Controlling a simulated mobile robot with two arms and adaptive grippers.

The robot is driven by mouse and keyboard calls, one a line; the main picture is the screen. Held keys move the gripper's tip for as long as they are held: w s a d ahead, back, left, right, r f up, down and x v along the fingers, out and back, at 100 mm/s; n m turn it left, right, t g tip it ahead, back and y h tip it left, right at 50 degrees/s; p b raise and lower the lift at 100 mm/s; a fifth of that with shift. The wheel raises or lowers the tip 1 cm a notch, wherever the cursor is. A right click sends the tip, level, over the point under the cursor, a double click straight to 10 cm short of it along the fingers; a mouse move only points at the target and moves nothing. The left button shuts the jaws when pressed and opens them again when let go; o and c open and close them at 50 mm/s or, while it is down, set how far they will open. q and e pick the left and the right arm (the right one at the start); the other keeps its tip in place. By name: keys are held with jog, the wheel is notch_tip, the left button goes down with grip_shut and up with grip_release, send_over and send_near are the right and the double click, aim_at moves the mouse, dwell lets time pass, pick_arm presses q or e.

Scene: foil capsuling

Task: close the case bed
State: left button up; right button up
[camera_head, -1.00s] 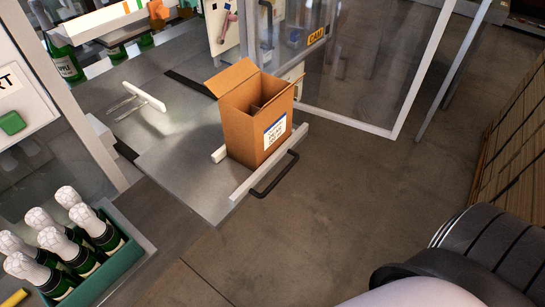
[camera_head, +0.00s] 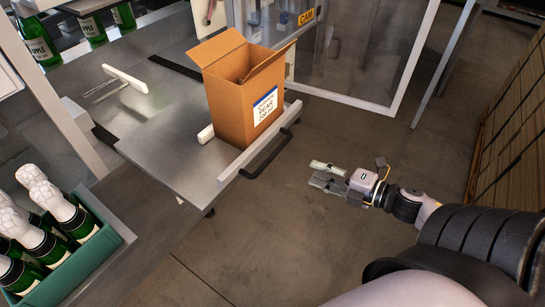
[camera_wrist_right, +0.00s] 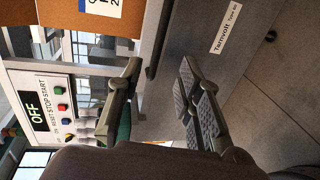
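The case bed (camera_head: 172,160) is a grey metal platform, pulled out from the machine, with a pale front rail (camera_head: 262,142) and a black bar handle (camera_head: 268,157). An open-topped cardboard case (camera_head: 228,105) with a white and blue label stands upright on it. My right gripper (camera_head: 318,173) is open and empty, to the right of the handle and apart from it. In the right wrist view its spread fingers (camera_wrist_right: 160,70) face the bed's front panel (camera_wrist_right: 200,45), with the dark handle near the upper middle. My left gripper is not in view.
A green crate (camera_head: 92,258) of foil-topped bottles stands at lower left. A clear machine door (camera_head: 365,55) stands open behind the bed. Stacked cardboard (camera_head: 515,130) lines the right side. The floor (camera_head: 330,240) before the bed is clear. The wrist view shows a control panel reading OFF (camera_wrist_right: 40,110).

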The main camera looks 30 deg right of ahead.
aim_at(273, 154)
jog(key=x, duration=1.5)
jog(key=shift+w+a+p, duration=0.1)
jog(key=shift+w+p, duration=0.2)
jog(key=shift+w, duration=0.05)
jog(key=shift+c, duration=0.5)
grip_shut()
